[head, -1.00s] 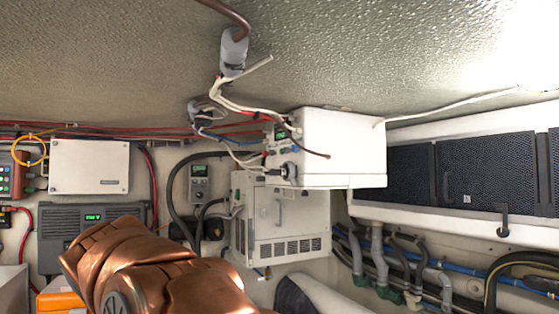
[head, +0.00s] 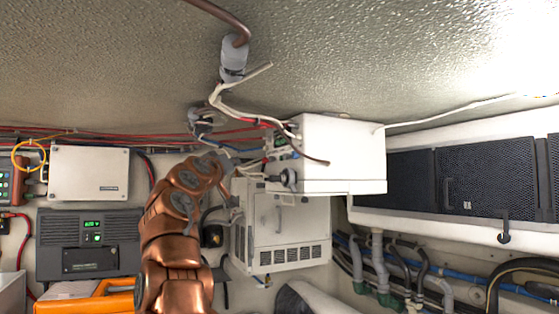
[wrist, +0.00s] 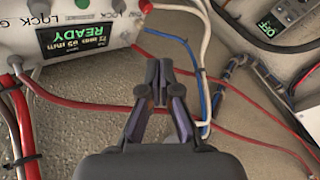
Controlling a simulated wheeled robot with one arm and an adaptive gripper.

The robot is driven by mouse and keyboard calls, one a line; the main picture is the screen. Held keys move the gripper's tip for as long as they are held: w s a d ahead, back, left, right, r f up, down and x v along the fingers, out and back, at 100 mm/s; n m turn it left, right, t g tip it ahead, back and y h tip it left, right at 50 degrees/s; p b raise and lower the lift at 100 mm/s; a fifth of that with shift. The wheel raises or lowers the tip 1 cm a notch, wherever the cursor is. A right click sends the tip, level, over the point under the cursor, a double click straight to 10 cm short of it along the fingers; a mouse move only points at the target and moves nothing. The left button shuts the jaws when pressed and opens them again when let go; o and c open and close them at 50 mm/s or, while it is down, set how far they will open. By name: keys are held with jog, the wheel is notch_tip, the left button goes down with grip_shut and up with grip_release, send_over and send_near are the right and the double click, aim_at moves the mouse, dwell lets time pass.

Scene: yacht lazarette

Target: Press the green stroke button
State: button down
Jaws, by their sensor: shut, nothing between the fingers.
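The green button (wrist: 82,3) is on the face of a white box (wrist: 90,75), cut by the top edge of the wrist view. Beside it are a dark knob (wrist: 40,8), a pale button (wrist: 115,4) and a small red spot (wrist: 145,6). A display (wrist: 80,40) reading READY sits beside them, upside down. My gripper (wrist: 160,72) is shut and empty, in front of loose cables, to the lower right of the button and apart from it. In the head view the box (head: 340,150) hangs near the ceiling; my arm covers the gripper there.
Red, white and blue cables (wrist: 190,60) run close around the gripper. In the head view a conduit (head: 233,60) comes down from the ceiling, and a vented white cabinet (head: 285,225) is below the box. Dark mesh panels (head: 485,172) are at the right.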

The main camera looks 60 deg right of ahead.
aim_at(281, 158)
jog(key=shift+s+d+r+m+g+h, duration=0.2)
jog(key=shift+s+r+m+h, duration=0.05)
jog(key=shift+s+r, duration=0.25)
jog(key=shift+s+d+r+m+g+h, duration=0.2)
jog(key=shift+s+r+m+h, duration=0.05)
jog(key=shift+s+r, duration=0.25)
jog(key=s+d+p, duration=0.2)
jog(key=s+d, duration=0.3)
jog(key=d, duration=0.2)
jog(key=shift+d, duration=0.2)
jog(key=shift+d, duration=0.1)
dwell(1.2)
jog(key=shift+s+d, duration=0.2)
jog(key=shift+s+d+f, duration=0.1)
jog(key=shift+s+d, duration=0.15)
jog(key=shift+d, duration=0.1)
dwell(0.9)
jog(key=shift+a, duration=0.1)
jog(key=shift+w+a, duration=0.45)
jog(key=shift+a, duration=0.1)
